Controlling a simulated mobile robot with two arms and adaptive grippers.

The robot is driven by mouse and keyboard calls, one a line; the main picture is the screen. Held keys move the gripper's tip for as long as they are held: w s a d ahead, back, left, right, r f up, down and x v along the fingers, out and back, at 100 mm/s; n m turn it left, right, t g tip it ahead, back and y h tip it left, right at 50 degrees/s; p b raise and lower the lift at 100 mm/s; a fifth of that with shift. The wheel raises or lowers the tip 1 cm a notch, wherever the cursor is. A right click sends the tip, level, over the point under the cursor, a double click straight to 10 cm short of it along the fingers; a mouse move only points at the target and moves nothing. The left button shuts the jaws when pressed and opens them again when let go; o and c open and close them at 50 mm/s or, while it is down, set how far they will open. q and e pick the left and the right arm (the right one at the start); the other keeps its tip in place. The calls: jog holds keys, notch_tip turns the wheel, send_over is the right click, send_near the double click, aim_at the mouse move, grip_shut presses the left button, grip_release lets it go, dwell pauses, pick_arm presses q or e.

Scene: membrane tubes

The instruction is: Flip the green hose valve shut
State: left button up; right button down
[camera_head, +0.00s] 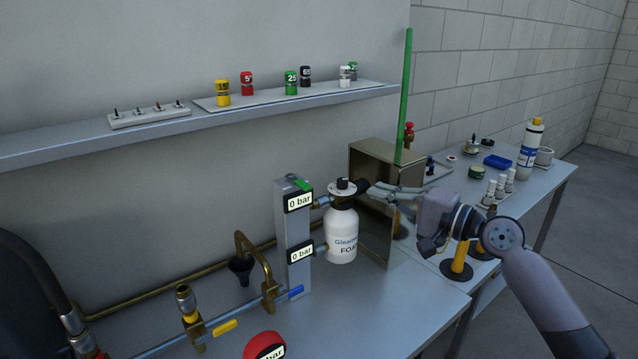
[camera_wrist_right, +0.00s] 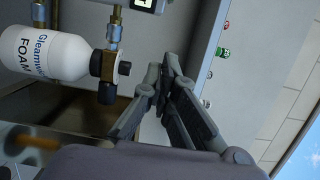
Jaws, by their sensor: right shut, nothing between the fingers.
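A small green lever (camera_head: 301,184) shows at the top of the grey block (camera_head: 297,235) that carries two "0 bar" displays. Its pivot and exact setting are too small to tell. My right gripper (camera_head: 373,190) is shut and empty, its fingers pointing left toward the black cap of the white foam bottle (camera_head: 341,236), to the right of the green lever. In the wrist view the closed fingers (camera_wrist_right: 165,75) are beside the bottle's black and brass fitting (camera_wrist_right: 108,65), seemingly apart from it. The green lever is not clearly visible there. My left gripper is out of view.
A blue lever (camera_head: 296,292) and a yellow lever (camera_head: 225,328) sit on the lower pipe. An open metal box (camera_head: 378,158) stands behind the gripper, near a tall green rod (camera_head: 405,95). A shelf (camera_head: 300,106) with several coloured caps runs above.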

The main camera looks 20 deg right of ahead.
aim_at(298, 182)
pick_arm(q)
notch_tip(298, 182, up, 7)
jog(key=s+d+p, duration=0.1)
jog(key=p, duration=0.6)
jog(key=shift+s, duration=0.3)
pick_arm(e)
jog(key=w+a, duration=0.7)
jog(key=a, duration=0.2)
jog(key=shift+a, duration=0.3)
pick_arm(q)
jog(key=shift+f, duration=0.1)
pick_arm(e)
jog(key=shift+f, duration=0.15)
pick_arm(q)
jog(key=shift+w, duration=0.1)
